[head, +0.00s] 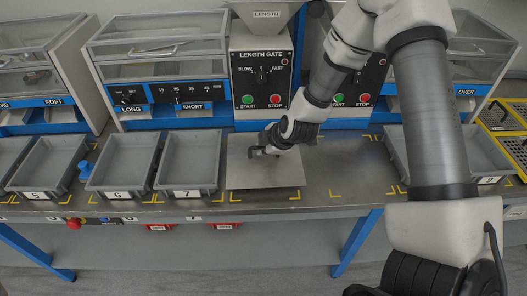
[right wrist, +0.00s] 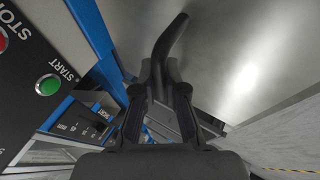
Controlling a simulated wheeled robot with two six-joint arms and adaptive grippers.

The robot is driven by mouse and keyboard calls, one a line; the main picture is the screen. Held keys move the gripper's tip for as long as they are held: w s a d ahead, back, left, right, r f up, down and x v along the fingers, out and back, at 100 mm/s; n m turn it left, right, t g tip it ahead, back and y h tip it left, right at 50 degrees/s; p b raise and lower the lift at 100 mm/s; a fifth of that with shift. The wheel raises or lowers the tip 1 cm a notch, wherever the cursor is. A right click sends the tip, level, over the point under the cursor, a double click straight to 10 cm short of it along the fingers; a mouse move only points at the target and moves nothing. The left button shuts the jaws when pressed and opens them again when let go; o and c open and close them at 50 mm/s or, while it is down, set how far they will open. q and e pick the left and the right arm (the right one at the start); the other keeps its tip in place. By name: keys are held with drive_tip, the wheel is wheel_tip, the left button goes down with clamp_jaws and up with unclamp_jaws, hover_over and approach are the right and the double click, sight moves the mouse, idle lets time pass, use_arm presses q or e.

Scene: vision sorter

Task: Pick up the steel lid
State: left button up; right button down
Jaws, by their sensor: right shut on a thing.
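The steel lid (head: 265,176) is a flat, shiny grey plate in the middle of the head view, at the bench's front, right of bin 7. In the right wrist view its bright surface (right wrist: 250,60) fills the upper right. A dark bar-like handle (right wrist: 170,38) rises at its edge. My right gripper (head: 266,149) reaches down over the lid; in the right wrist view its fingers (right wrist: 160,85) are closed around the handle. I cannot tell whether the lid rests on something or hangs just above it. My left gripper is not in view.
Grey bins 6 (head: 122,190) and 7 (head: 187,190) stand left of the lid, and bin 9 (head: 487,178) at the right. The length gate machine (head: 262,82) with its buttons stands behind. Bare bench (head: 345,165) with yellow corner marks lies right of the lid.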

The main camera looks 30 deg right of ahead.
drive_tip(key=r, duration=0.1)
hover_over(274, 182)
drive_tip(key=w, duration=0.2)
drive_tip(key=shift+d+r, duration=0.2)
drive_tip(key=shift+d, duration=0.1)
drive_tip(key=shift+s+a+r+p, duration=0.15)
drive_tip(key=shift+s+r+p, duration=0.1)
drive_tip(key=shift+s+p, duration=0.25)
drive_tip(key=shift+s+a+r+p, duration=0.15)
drive_tip(key=shift+s+r+p, duration=0.1)
drive_tip(key=shift+s+p, duration=0.2)
drive_tip(key=s+a+p, duration=0.2)
drive_tip(key=s+p, duration=0.4)
drive_tip(key=p, duration=0.4)
drive_tip(key=shift+s, duration=0.3)
